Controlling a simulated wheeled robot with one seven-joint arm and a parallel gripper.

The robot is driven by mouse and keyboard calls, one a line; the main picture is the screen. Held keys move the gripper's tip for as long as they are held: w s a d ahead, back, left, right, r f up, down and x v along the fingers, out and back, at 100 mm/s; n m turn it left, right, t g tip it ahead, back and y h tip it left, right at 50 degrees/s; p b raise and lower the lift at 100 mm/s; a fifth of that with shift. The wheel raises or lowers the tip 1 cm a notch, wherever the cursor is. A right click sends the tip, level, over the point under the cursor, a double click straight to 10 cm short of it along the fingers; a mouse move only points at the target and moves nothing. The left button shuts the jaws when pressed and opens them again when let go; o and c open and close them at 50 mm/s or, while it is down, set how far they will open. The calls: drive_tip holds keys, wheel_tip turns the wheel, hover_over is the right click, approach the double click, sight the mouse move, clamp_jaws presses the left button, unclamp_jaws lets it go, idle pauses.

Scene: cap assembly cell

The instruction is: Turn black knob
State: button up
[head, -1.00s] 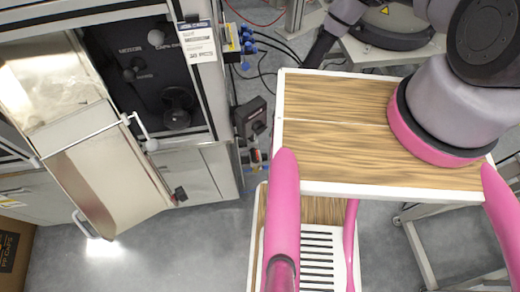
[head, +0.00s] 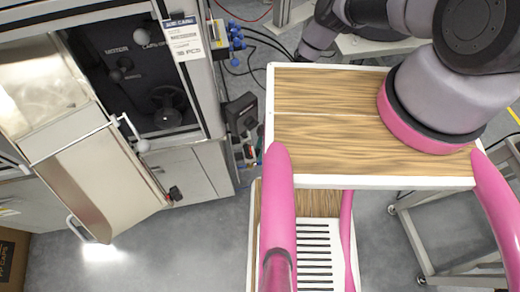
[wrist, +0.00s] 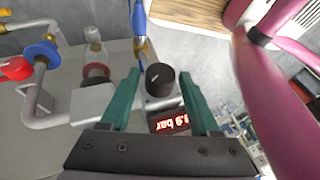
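The black knob (wrist: 160,79) is a short dark cylinder with a pale mark, near the middle of the wrist view. My gripper (wrist: 160,73) is open, with one green finger on each side of the knob as seen there. Gaps show between the knob and both fingers in the picture. I cannot tell how far apart they are in depth. A red-lit display (wrist: 172,122) reading in bar sits just below the knob. I cannot make out the knob or the gripper fingers in the head view.
In the wrist view, a red knob (wrist: 16,68) and a blue knob (wrist: 42,53) sit on pipes at the left, and a blue tube (wrist: 139,18) rises behind the black knob. In the head view, an open machine cabinet (head: 135,75) stands left, with clear floor (head: 180,250) below.

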clamp_jaws()
drive_tip(key=shift+w+d+f+g, duration=0.1)
drive_tip(key=shift+f+g, duration=0.05)
drive_tip(key=shift+g, duration=0.45)
drive_tip(key=shift+m+g+h, duration=0.4)
drive_tip(key=shift+g, duration=0.5)
drive_tip(key=shift+w, duration=0.1)
drive_tip(key=shift+o, duration=2.1)
unclamp_jaws()
drive_tip(key=v, duration=1)
drive_tip(key=shift+w+r, duration=0.25)
drive_tip(key=shift+r, duration=0.1)
